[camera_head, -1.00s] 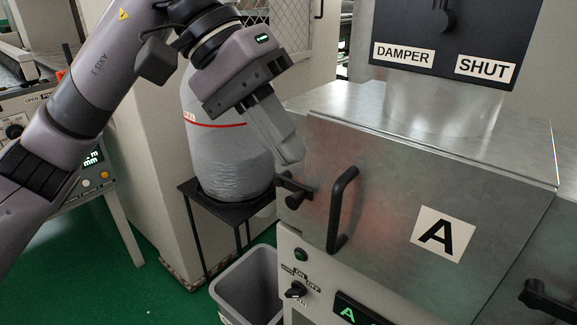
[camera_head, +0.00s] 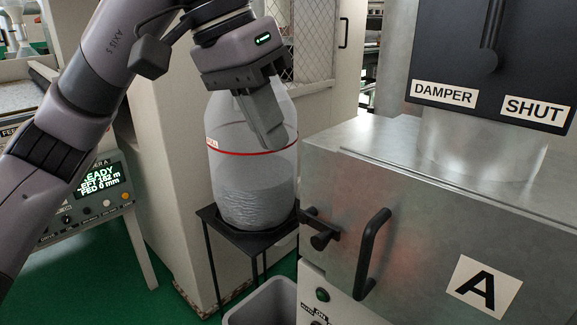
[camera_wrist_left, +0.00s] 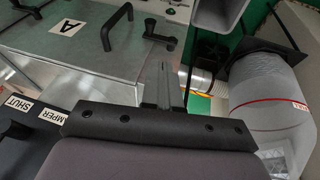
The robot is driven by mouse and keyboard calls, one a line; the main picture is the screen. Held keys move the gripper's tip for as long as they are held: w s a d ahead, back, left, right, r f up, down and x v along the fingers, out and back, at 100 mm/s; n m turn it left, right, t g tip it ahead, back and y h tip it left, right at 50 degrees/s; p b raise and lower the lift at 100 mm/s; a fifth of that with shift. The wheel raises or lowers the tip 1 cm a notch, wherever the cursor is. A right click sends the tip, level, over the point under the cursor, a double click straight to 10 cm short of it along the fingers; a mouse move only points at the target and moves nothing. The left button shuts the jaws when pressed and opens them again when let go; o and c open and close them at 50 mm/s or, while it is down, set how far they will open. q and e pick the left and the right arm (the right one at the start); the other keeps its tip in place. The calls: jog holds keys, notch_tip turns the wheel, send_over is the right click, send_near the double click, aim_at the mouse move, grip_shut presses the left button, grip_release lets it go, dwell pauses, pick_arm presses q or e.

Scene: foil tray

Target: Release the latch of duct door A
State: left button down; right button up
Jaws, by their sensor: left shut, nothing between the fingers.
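Duct door A (camera_head: 430,215) is a bare metal door with a black bar handle (camera_head: 372,252) and a white "A" label (camera_head: 482,286). Its black latch (camera_head: 320,234) sits at the door's left edge, left of the handle. The latch (camera_wrist_left: 160,36) and the handle (camera_wrist_left: 117,24) also show in the left wrist view. My left gripper (camera_head: 270,140) is shut and empty, above and left of the latch, clear of it. In the left wrist view its fingers (camera_wrist_left: 164,80) point toward the latch side. My right gripper is out of view.
A clear bottle (camera_head: 253,170) with a red line stands on a black stand (camera_head: 250,238) behind my left gripper. A grey bin (camera_head: 262,305) is below. A damper panel (camera_head: 490,60) reading "SHUT" rises above the duct. A feeder console (camera_head: 85,190) stands left.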

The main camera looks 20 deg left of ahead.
pick_arm(q)
send_near(309, 215)
jog(key=s+d+f, duration=0.2)
jog(key=d+f, duration=0.2)
jog(key=f, duration=0.1)
jog(key=shift+w+f+p, duration=0.1)
jog(key=shift+f+p, duration=0.2)
jog(key=shift+f, duration=0.4)
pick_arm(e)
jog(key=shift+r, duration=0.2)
